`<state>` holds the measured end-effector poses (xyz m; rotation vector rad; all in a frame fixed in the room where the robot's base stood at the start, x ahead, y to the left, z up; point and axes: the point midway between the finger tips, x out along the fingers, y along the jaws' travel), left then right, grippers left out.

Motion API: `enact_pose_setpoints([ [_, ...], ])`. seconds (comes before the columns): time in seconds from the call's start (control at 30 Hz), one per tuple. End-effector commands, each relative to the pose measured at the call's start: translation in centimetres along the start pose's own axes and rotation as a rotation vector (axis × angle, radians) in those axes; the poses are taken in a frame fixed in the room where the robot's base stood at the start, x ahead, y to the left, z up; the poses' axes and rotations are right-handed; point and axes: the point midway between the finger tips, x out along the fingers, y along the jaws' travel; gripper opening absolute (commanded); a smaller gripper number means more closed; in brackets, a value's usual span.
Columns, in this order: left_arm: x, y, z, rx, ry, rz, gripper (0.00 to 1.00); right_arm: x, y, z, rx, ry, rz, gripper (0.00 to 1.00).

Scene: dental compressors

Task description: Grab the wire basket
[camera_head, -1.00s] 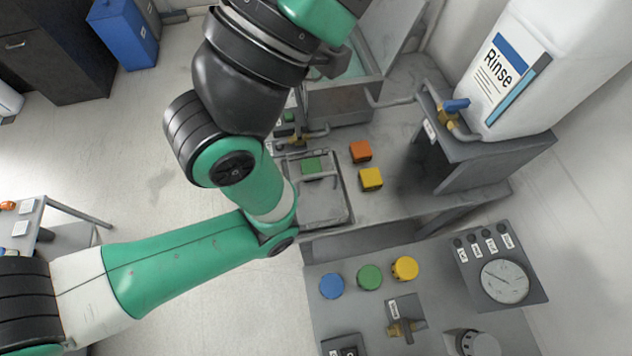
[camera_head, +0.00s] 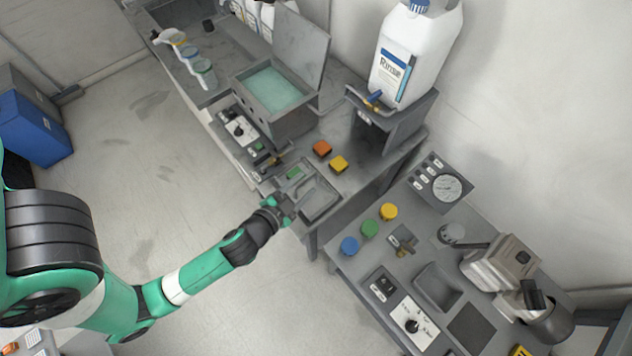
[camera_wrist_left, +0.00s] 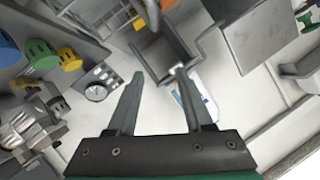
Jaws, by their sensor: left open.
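My right gripper is not in view.
Behind are an open-lidded tank (camera_head: 318,60) and the Rinse jug (camera_head: 412,50) on a stand (camera_head: 400,125). A second bench (camera_head: 350,262) with knobs stands right.

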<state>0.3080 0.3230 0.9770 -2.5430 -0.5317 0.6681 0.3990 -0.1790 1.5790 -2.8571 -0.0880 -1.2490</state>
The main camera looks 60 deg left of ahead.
Motion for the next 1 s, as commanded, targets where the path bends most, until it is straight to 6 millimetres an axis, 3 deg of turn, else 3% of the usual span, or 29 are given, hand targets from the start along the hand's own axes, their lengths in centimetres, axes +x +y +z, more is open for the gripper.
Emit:
enact_pose_setpoints([
  [0.03,-2.6,-0.8,1.5,0.022,-0.074,0.021,0.51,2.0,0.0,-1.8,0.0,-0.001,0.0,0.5],
  [0.1,-4.7,-1.1,3.6,0.039,-0.14,0.038,0.51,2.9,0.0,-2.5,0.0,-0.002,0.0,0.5],
  [0.23,-5.6,-1.4,4.6,0.042,-0.17,0.04,0.51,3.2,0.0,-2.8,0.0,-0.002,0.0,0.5],
  [0.43,-4.3,-1.2,4.9,0.037,-0.17,0.037,0.51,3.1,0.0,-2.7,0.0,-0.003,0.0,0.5],
  [0.7,0.4,-1.0,5.7,0.038,-0.168,0.038,0.51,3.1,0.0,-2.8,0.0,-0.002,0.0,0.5],
  [1.0,2.3,-0.5,5.9,0.041,-0.165,0.039,0.51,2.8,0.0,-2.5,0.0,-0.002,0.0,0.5],
])
